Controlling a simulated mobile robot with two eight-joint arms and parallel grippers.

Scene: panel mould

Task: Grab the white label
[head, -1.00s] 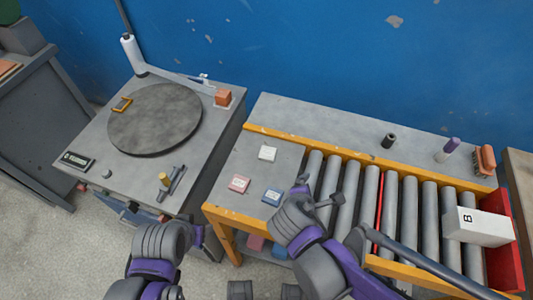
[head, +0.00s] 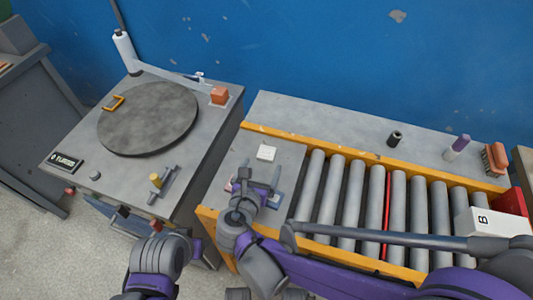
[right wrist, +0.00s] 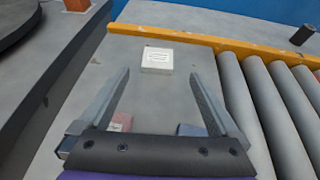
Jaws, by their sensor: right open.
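The white label (head: 266,152) is a small pale stack on the grey plate left of the rollers, near the yellow rail. In the right wrist view the white label (right wrist: 157,60) lies ahead, beyond the fingertips and roughly between their lines. My right gripper (head: 258,176) is open and empty, just short of the label; its two fingers show in the right wrist view (right wrist: 158,75). A red label (right wrist: 121,122) and a blue label (right wrist: 191,130) lie nearer, partly hidden by the gripper. My left arm shows at the bottom, but its fingertips cannot be made out.
A roller conveyor (head: 375,205) with a white box marked B (head: 490,222) lies to the right. A wrapping turntable (head: 148,118) stands to the left. A dark cup (head: 394,138), a purple-topped bottle (head: 457,147) and a brush (head: 494,159) stand on the back ledge.

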